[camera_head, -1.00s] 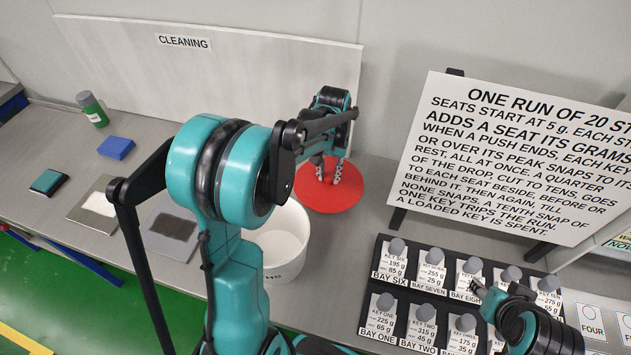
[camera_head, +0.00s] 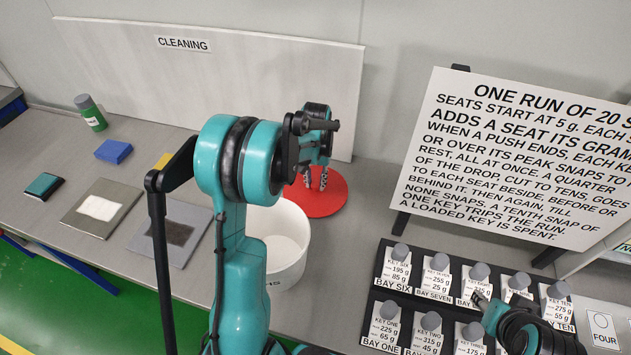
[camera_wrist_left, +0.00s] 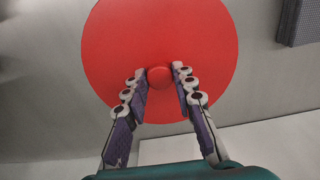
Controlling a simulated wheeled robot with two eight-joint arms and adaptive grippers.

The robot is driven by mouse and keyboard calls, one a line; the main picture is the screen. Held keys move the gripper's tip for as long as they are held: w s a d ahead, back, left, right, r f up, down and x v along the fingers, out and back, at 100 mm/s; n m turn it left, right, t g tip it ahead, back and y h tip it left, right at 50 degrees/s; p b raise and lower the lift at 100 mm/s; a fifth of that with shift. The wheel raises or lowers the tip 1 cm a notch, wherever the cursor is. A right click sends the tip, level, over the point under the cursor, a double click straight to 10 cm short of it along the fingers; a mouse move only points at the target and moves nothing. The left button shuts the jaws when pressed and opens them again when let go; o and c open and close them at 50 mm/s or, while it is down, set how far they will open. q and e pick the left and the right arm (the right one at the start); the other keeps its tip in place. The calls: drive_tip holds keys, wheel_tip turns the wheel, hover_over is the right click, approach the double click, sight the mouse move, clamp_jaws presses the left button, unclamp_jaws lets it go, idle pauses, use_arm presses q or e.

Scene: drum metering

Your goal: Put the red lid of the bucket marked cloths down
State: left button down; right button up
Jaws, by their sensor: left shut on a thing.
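The red lid (camera_head: 318,202) is a flat round disc with a small knob (camera_wrist_left: 159,77). In the head view it shows behind the white bucket (camera_head: 283,262), whose front label is mostly hidden by my left arm. My left gripper (camera_head: 315,182) points down at the middle of the lid and is shut on its knob. In the left wrist view the two fingers (camera_wrist_left: 160,88) flank the knob, and the lid (camera_wrist_left: 160,35) fills the upper middle. I cannot tell how high the lid is above the bench. My right gripper (camera_head: 481,303) is by the keys; its jaws are unclear.
A key rack (camera_head: 418,293) and a large text board (camera_head: 510,160) stand on the right. The cleaning board (camera_head: 260,85) stands behind the lid.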

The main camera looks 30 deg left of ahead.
sight(316, 184)
use_arm(q)
drive_tip(key=shift+f+b, duration=0.35)
drive_tip(key=shift+f, duration=0.1)
drive_tip(key=c, duration=1.2)
unclamp_jaws()
drive_tip(key=shift+r, duration=0.1)
drive_tip(key=shift+r+p, duration=0.3)
drive_tip(key=shift+p, duration=0.05)
wheel_tip(316, 184, up, 11)
drive_tip(key=p, duration=0.3)
drive_tip(key=s+d+r+m+t, duration=0.1)
drive_tip(key=s+d+r+t, duration=0.2)
drive_tip(key=s+d+r, duration=0.5)
drive_tip(key=shift+s+d+f+m+t, duration=0.3)
drive_tip(key=shift+s+d+f+t, duration=0.3)
drive_tip(key=shift+s+d, duration=0.95)
drive_tip(key=shift+s+d+f+m+t, duration=0.35)
drive_tip(key=shift+s+d+t, duration=0.5)
drive_tip(key=shift+s, duration=1.25)
drive_tip(key=shift+s+d+f+m+t, duration=0.25)
drive_tip(key=shift+s+d+f+t, duration=0.35)
drive_tip(key=shift+s+d, duration=0.95)
